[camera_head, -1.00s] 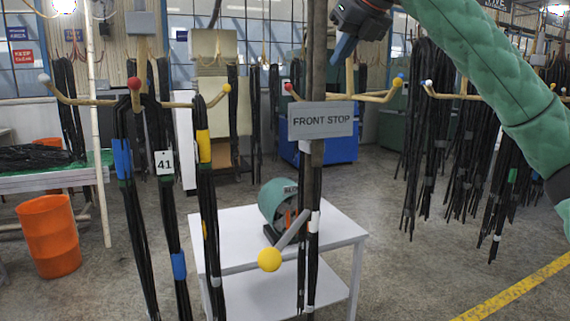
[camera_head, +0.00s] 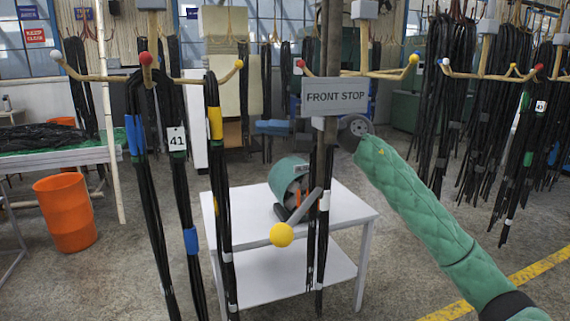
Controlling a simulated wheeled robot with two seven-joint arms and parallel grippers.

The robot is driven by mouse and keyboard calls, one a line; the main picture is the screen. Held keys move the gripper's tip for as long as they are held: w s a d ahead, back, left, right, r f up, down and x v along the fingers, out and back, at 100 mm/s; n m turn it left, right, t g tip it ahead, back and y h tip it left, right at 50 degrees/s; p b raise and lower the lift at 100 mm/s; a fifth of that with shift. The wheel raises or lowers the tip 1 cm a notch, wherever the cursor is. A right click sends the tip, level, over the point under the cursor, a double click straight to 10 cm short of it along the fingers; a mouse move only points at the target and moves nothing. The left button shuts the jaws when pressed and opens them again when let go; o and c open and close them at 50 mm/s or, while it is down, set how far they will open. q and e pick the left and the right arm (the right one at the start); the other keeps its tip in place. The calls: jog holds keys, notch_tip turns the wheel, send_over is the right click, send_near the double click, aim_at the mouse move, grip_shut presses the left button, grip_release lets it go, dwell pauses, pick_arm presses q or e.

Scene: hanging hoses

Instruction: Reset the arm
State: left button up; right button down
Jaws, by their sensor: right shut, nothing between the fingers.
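My right arm, in a green quilted sleeve, comes in from the lower right of the head view. Its dark, round end with my right gripper (camera_head: 354,131) is beside the vertical post, just below the right part of the grey FRONT STOP sign (camera_head: 335,97). The gripper is shut and holds nothing. Its fingers are hard to make out at this angle. I cannot tell whether it touches the post. My left gripper is not in view.
Black hoses (camera_head: 185,225) hang from wooden hooks at left, one tagged 41. More hoses (camera_head: 447,100) hang at right. A white table (camera_head: 350,212) bears a green drum (camera_head: 287,176); a yellow-balled lever (camera_head: 282,235) shows before it. An orange bin (camera_head: 65,212) stands left.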

jog(key=w+d+f+m+t+h, duration=0.2)
jog(key=d+f+m+t, duration=0.1)
jog(key=f+m+t, duration=0.5)
jog(key=w+d+f+m+t+h, duration=0.25)
jog(key=f+m+t, duration=0.25)
jog(key=f+m, duration=0.35)
jog(key=w+d+f+m+t+h, duration=0.15)
jog(key=d+f+m+t, duration=0.25)
jog(key=f+m+t, duration=0.4)
jog(key=s+d+f+m+g+h, duration=0.25)
jog(key=f+m+h, duration=0.3)
jog(key=f, duration=0.75)
jog(key=s+d+f+m+g+h, duration=0.2)
jog(key=s+d+f+m+h, duration=0.3)
jog(key=f, duration=0.7)
jog(key=s+d+f+m+g+h, duration=0.15)
jog(key=s+f+g, duration=0.25)
jog(key=s+f, duration=0.65)
jog(key=s+d+f+m+g+h, duration=0.1)
jog(key=s+f+m+g, duration=0.25)
jog(key=s+f, duration=0.65)
jog(key=s+f+g, duration=0.4)
jog(key=s+f, duration=0.2)
jog(key=s, duration=0.4)
jog(key=s+f+g+y, duration=0.1)
jog(key=s+f+g, duration=0.3)
jog(key=s+f, duration=0.3)
jog(key=s, duration=0.4)
jog(key=shift+f, duration=0.2)
